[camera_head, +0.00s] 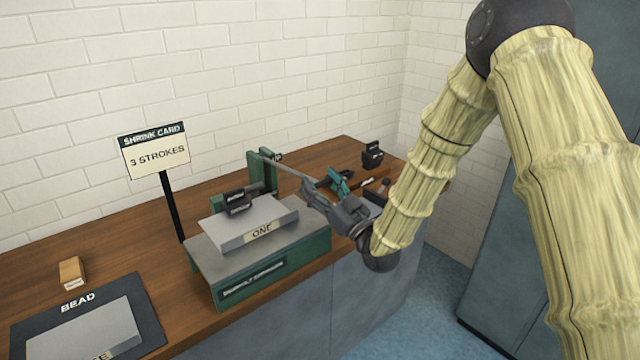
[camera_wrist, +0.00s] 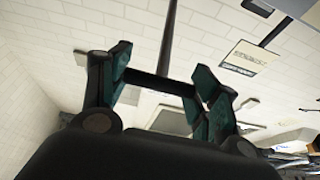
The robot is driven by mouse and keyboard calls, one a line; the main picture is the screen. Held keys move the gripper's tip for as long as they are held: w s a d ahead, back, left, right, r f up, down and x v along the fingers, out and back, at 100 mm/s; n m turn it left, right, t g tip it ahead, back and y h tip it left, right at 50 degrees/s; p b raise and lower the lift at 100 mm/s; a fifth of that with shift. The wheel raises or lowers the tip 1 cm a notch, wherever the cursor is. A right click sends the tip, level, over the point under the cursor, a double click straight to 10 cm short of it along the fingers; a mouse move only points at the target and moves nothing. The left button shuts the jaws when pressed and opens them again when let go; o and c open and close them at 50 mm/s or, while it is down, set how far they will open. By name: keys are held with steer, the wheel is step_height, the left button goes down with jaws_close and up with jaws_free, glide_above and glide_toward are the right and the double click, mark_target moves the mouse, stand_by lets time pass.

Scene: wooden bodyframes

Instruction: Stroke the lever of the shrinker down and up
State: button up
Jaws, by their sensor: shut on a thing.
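The shrinker is a green machine (camera_head: 318,252) with a grey top and a green upright (camera_head: 253,172) at its back, on the bench in the head view. A grey sheet panel (camera_head: 268,219) marked ONE lies on it, under a small black jaw block (camera_head: 237,201). The lever (camera_head: 283,167) is a thin grey rod slanting from the upright down to my gripper (camera_head: 319,187). My gripper is shut on the lever near its free end. In the wrist view the dark lever rod (camera_wrist: 168,38) runs between the two teal fingers of my gripper (camera_wrist: 162,80).
A card on a black post (camera_head: 157,155) reads SHRINK CARD, 3 STROKES. A dark BEAD mat (camera_head: 35,322) with a grey panel and a wooden block (camera_head: 72,271) lie at left. A black tool (camera_head: 372,155) stands at the bench's far right. A brick wall stands behind.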

steer(key=shift+s+f, duration=0.1)
steer(key=shift+f, duration=0.3)
steer(key=o, duration=1.2)
steer(key=shift+o, duration=1.3)
steer(key=shift+r, duration=0.1)
steer(key=v, duration=1.2)
